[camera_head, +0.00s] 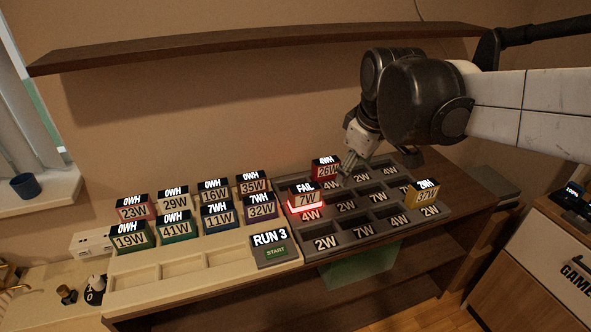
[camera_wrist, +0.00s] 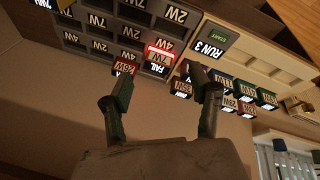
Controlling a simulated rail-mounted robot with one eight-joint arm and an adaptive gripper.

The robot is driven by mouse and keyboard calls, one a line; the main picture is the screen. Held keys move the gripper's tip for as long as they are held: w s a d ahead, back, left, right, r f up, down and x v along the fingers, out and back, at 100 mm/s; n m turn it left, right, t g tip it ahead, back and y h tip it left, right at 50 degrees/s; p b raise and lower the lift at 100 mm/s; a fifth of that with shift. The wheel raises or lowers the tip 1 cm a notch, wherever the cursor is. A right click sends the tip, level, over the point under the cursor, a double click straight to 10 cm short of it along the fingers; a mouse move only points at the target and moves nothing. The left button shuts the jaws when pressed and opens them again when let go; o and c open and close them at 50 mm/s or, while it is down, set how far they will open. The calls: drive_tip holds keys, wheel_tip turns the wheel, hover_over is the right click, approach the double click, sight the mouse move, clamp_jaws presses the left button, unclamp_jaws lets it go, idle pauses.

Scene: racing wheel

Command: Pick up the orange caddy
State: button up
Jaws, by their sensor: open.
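A yellow-orange caddy (camera_head: 421,196), labelled with what looks like 87W, sits in the right side of the dark grey grid tray (camera_head: 329,256); it is the closest match to orange that I see. Another caddy (camera_head: 252,184), marked 35W, stands in the back row on the left, and its exact colour is hard to tell. My gripper (camera_head: 347,176) is open and empty above the grid tray, left of the yellow-orange caddy and apart from it. In the wrist view my gripper (camera_wrist: 165,88) shows its two fingers spread wide with nothing between them.
A red-lit caddy marked FAIL (camera_head: 306,198) and a red 26W caddy (camera_head: 325,170) stand close to my gripper. Several coloured caddies fill the pale tray (camera_head: 150,287) at left. A RUN 3 start box (camera_head: 270,248) sits between. A shelf (camera_head: 260,43) hangs above.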

drive_tip(key=w+a+f+n+g, duration=0.1)
drive_tip(key=w+a+f+n, duration=0.15)
drive_tip(key=w, duration=0.35)
drive_tip(key=w+a+f+n+g, duration=0.1)
drive_tip(key=w+f+n, duration=0.1)
drive_tip(key=w+n, duration=0.35)
drive_tip(key=n+g, duration=0.2)
drive_tip(key=n, duration=0.2)
hover_over(305, 197)
drive_tip(key=w, duration=0.2)
wheel_tip(305, 197, down, 10)
drive_tip(key=shift+w+d+f+b, duration=0.2)
drive_tip(key=shift+d+f+b, duration=0.1)
drive_tip(key=shift+f+b, duration=0.25)
wheel_tip(305, 197, down, 14)
drive_tip(key=shift+a+r+b, duration=0.15)
drive_tip(key=shift+r+b, duration=0.05)
drive_tip(key=shift+b, duration=0.2)
drive_tip(key=shift+c, duration=0.5)
clamp_jaws()
